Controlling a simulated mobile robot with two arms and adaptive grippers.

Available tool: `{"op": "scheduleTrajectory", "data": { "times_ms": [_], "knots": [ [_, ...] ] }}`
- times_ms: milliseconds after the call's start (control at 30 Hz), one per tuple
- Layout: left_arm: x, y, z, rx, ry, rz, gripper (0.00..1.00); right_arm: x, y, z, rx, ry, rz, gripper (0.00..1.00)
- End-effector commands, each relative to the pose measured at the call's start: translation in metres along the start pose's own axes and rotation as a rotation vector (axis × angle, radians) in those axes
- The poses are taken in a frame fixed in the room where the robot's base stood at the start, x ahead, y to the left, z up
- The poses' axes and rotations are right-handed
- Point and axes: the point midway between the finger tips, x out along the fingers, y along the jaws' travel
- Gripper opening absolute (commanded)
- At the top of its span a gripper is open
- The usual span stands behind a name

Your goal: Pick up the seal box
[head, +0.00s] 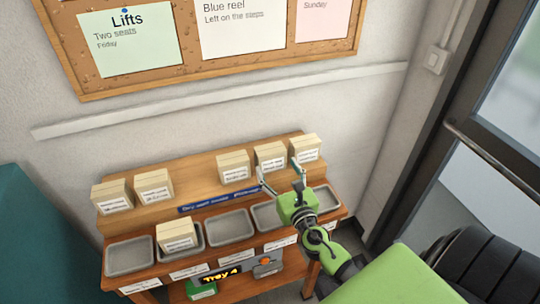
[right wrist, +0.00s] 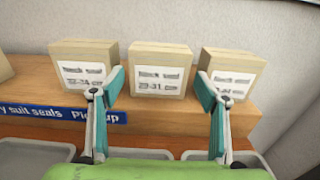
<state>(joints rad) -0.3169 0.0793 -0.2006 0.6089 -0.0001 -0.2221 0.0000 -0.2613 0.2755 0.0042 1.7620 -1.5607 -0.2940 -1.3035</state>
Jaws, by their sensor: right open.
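Several cream seal boxes with white labels stand on the wooden ledge. In the head view, two stand at the left (head: 112,196) (head: 154,186) and three at the right (head: 233,166) (head: 270,154) (head: 305,147). Another box (head: 177,236) sits in a grey tray. My right gripper (head: 278,167) is open in front of the right-hand group. In the right wrist view, its fingers (right wrist: 160,85) spread either side of a middle box (right wrist: 160,68) labelled 29-31, apparently short of it. Neighbouring boxes stand left (right wrist: 82,72) and right (right wrist: 230,75). My left gripper is not in view.
Grey trays line the lower step, including an empty one at the left (head: 129,257). A display (head: 220,274) reads "Tray 4". A blue sign strip (head: 220,199) runs along the ledge front. The wall rises behind; a door (head: 490,150) stands right.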

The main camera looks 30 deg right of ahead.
Motion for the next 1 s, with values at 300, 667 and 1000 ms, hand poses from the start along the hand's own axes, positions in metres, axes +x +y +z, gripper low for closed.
{"op": "scheduleTrajectory", "data": {
  "times_ms": [300, 667, 1000],
  "knots": [
    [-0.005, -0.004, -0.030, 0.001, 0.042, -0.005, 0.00, 0.025, 0.000, 0.000, 0.001, 0.000, 0.000, 0.68],
    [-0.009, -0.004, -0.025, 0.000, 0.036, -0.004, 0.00, 0.065, 0.001, -0.003, 0.000, 0.001, 0.001, 0.68],
    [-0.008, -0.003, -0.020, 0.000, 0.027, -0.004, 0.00, 0.065, 0.001, -0.003, 0.001, 0.001, 0.001, 0.40]
  ]
}}
